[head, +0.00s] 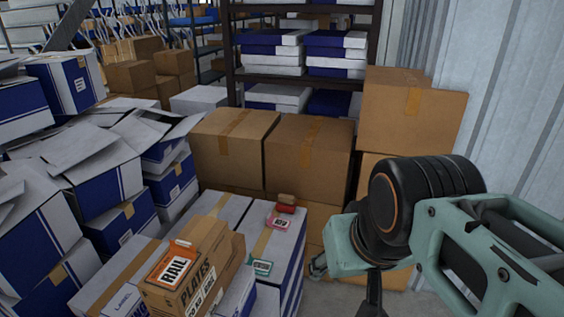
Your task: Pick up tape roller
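Several small items lie on top of the white and blue boxes in the lower middle of the head view. A red roll-like item (286,203) lies near the far right edge of a box top. A pink item with a white label (279,222) lies just in front of it. A teal item with a label (260,267) lies nearer to me. I cannot tell for sure which of these is the tape roller. My gripper (340,275) shows only in part, to the right of these items and apart from them. My own arm hides most of it, including whether its fingers are apart.
The white box top (262,238) bears the small items. A brown carton marked RAIL (185,270) stands left of them. Large brown cartons (308,157) stand behind. Stacked white and blue boxes (100,185) fill the left. A corrugated wall (515,100) bounds the right.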

